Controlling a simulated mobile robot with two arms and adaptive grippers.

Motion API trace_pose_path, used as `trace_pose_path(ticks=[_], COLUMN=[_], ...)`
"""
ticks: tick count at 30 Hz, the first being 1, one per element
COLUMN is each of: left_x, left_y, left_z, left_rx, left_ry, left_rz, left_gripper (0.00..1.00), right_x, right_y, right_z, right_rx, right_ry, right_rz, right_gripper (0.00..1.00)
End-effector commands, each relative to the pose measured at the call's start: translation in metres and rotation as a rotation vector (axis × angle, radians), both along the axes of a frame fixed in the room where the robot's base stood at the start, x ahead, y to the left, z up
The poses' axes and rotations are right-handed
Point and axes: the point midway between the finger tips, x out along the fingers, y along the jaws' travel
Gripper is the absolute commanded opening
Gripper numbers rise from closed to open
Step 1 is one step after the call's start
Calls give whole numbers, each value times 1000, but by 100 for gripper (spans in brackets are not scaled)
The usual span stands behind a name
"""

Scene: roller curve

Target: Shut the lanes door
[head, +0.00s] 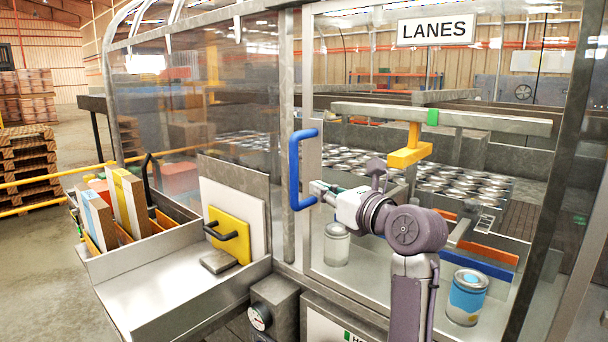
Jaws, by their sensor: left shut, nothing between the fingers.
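I cannot tell whether the door sits fully against the post. My left gripper (316,191) is shut and empty, just right of the lower part of the handle. Whether its fingertips touch the handle is unclear. My left arm hides part of the door's lower middle. My right gripper is not in view.
Many cans stand in the lanes (460,185) behind the panel. A blue-labelled can (466,298) and a pale can (337,246) stand lower down. A round dial (260,316) is below the post.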

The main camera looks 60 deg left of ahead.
Motion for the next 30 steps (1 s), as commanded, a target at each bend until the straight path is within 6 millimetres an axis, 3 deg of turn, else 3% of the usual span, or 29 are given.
trace_pose_path(ticks=[7,12,24,30], left_x=[-2,-2,-3,-12], left_y=[41,53,56,92], left_z=[3,1,-1,-2], left_rx=[2,1,0,0], left_ry=[3,1,1,-1], left_rz=[2,0,1,4], left_gripper=[0,0,0,0], right_x=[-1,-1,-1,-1], right_y=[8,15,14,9], right_z=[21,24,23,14], right_rx=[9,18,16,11], right_ry=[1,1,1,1], right_rz=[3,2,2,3], right_gripper=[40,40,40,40])
